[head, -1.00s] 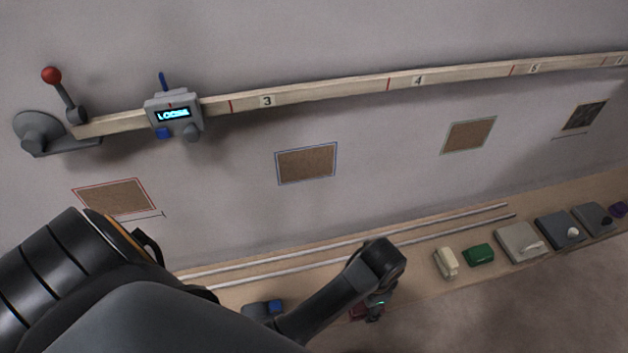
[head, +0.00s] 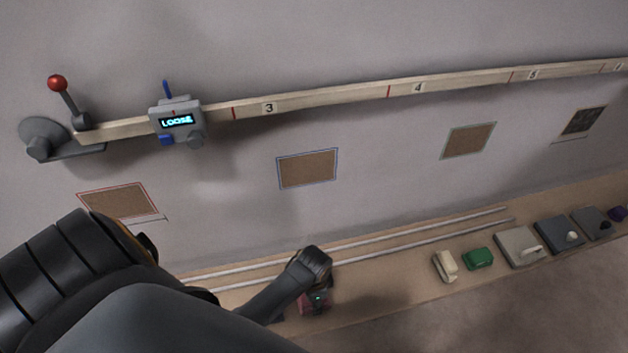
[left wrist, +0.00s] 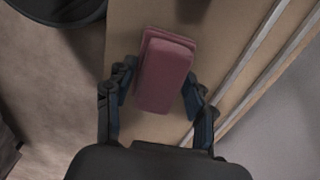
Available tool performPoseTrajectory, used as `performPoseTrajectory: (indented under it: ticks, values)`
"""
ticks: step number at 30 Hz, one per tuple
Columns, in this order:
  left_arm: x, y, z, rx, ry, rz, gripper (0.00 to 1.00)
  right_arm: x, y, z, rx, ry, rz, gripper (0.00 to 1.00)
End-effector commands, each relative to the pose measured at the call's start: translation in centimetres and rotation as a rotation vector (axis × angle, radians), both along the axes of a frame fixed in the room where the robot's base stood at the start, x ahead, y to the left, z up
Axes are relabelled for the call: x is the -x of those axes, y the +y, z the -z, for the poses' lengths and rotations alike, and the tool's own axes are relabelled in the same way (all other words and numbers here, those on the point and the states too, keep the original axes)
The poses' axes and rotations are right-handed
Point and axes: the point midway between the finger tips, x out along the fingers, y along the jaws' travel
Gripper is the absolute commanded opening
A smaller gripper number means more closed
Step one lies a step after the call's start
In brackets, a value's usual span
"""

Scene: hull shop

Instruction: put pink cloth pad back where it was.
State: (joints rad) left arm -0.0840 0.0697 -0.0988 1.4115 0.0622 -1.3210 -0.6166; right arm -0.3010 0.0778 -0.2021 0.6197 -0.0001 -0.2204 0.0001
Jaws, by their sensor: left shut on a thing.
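The pink cloth pad (left wrist: 166,72) is a block with rounded edges. In the left wrist view it lies between the two fingers of my left gripper (left wrist: 160,97), which is shut on it. In the head view my left gripper (head: 317,299) is low over the wooden shelf, left of centre, with a little of the pink pad (head: 318,308) showing under it. I cannot tell whether the pad touches the shelf. My right gripper is not in view.
The wooden shelf (head: 400,277) carries two metal rails (head: 420,233) along its back. Further right stand a cream block (head: 445,265), a green block (head: 478,258) and several grey tools. A clamp reading LOOSE (head: 176,121) sits on the numbered batten (head: 330,99) above.

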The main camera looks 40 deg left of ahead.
Motion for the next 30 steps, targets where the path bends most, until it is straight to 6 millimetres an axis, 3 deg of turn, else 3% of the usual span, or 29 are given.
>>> performPoseTrajectory:
  ticks: [3,12,13,16,26,30]
  values:
    - [0.0,0.0,1.3,0.0,0.0,0.0,0.26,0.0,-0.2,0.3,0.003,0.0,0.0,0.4]
    - [0.0,-0.1,1.4,0.001,-0.001,0.001,0.26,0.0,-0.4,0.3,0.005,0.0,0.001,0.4]
    - [0.0,-0.1,1.4,0.0,0.0,0.001,0.58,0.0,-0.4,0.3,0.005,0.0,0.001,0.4]
    - [0.0,-0.1,1.4,0.0,0.0,0.001,0.77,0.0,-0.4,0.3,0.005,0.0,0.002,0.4]
    - [0.0,-0.1,1.3,-0.001,-0.001,0.001,0.77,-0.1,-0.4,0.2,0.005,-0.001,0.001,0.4]
    - [-0.1,0.0,0.0,-0.001,-0.003,0.001,0.77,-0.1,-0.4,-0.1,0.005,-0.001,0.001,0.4]
